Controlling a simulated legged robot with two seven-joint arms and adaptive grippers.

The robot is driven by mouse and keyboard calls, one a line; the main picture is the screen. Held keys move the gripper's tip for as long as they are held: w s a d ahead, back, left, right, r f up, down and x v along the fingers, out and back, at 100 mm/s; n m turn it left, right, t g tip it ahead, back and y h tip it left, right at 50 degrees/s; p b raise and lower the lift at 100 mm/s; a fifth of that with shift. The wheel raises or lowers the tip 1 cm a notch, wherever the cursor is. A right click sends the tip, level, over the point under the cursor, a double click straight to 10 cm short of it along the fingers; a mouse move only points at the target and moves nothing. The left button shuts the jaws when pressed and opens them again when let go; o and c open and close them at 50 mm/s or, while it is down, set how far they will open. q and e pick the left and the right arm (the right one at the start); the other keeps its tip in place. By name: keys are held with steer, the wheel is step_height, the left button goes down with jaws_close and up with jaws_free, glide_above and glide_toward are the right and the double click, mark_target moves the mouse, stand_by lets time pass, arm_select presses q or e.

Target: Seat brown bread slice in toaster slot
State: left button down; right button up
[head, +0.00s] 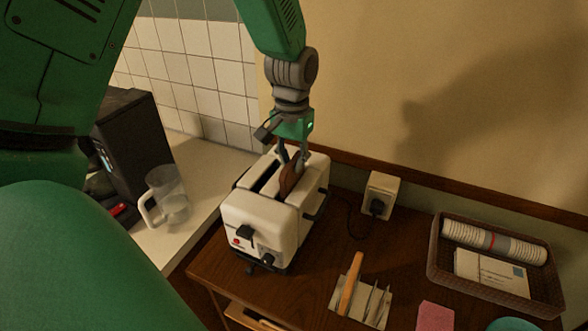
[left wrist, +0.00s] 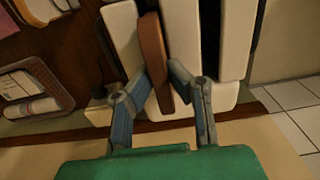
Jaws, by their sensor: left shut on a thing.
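The white toaster (head: 262,222) stands on the brown wooden table, with two dark slots on top. My left gripper (head: 291,160) points down over it and is shut on the brown bread slice (head: 289,184). The slice is upright and edge-on at the right-hand slot; its lower edge is hidden, so I cannot tell how deep it sits. In the left wrist view the slice (left wrist: 152,55) lies between the fingertips (left wrist: 162,82), in line with one slot of the toaster (left wrist: 186,30). The other slot is empty. My right gripper is out of view.
A wall socket with a plug (head: 380,194) is right of the toaster. A wicker basket (head: 434,262) holds a roll and papers. A small rack (head: 372,302) stands in front. A clear jug (head: 168,195) and black machine (head: 134,145) are at left. The wall is close behind.

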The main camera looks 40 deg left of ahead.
arm_select(q)
steer(key=shift+s+f, duration=0.2)
steer(key=shift+f, duration=0.95)
steer(key=c, duration=1.5)
jaws_free()
steer(key=shift+d, duration=0.15)
steer(key=shift+c, duration=0.2)
step_height(320, 180, up, 12)
steer(key=shift+r+b, duration=0.1)
steer(key=shift+b, duration=0.5)
